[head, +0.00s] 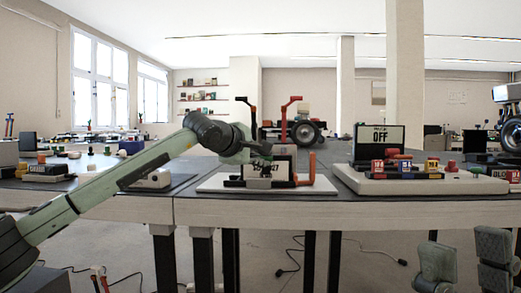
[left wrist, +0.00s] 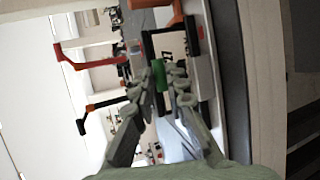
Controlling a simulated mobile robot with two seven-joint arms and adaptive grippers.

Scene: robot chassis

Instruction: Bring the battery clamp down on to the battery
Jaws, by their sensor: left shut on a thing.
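My left gripper (head: 256,160) reaches in from the left over the white base plate (head: 215,184). In the left wrist view its fingers (left wrist: 163,78) are shut on a green grip (left wrist: 160,76), which appears to belong to the black-framed battery clamp (left wrist: 170,31). I cannot tell whether clamp and battery touch. My right gripper (head: 466,262) is low at the right, its fingers apart and empty.
A black hooked arm (head: 252,115) and a red hooked arm (head: 285,112) rise behind the plate. A panel reading OFF (head: 379,138) stands on a cream base (head: 350,180) at the right.

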